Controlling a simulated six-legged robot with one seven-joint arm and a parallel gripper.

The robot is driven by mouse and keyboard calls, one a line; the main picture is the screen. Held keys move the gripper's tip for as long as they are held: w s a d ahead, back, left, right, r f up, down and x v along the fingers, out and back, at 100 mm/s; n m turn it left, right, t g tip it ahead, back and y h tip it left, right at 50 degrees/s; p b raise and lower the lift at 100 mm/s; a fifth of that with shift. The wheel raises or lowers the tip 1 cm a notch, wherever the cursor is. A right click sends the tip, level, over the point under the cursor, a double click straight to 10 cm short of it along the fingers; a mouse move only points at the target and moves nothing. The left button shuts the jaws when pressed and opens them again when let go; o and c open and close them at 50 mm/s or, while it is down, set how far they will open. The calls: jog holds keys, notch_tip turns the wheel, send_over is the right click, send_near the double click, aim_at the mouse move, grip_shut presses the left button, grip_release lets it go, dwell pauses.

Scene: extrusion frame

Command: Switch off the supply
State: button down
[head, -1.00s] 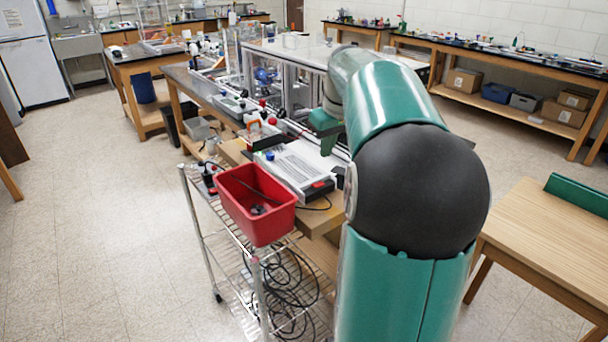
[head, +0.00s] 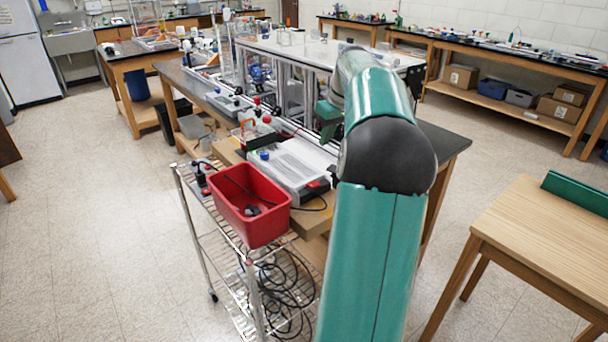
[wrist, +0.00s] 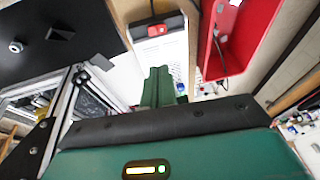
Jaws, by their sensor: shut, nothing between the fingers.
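The supply (head: 295,165) is a pale grey box with a slotted top, on a wooden board behind the red bin. Its red switch (head: 318,185) is on the near end. In the wrist view the white supply (wrist: 172,52) lies beyond my fingers, with the red switch (wrist: 157,28) on a black panel at the top. I cannot tell which way the switch is set. My gripper (wrist: 161,76) is shut and empty, apart from the switch.
A red bin (head: 235,222) with a cable in it stands on a wire cart (head: 232,280) close by the supply; it also shows in the wrist view (wrist: 238,40). An aluminium extrusion frame (head: 300,90) stands on the bench behind. The floor at left is open.

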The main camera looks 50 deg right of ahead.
send_near(310, 184)
jog(key=x, duration=0.5)
jog(key=shift+w, duration=0.15)
jog(key=shift+a+f, duration=0.1)
jog(key=shift+f, duration=0.5)
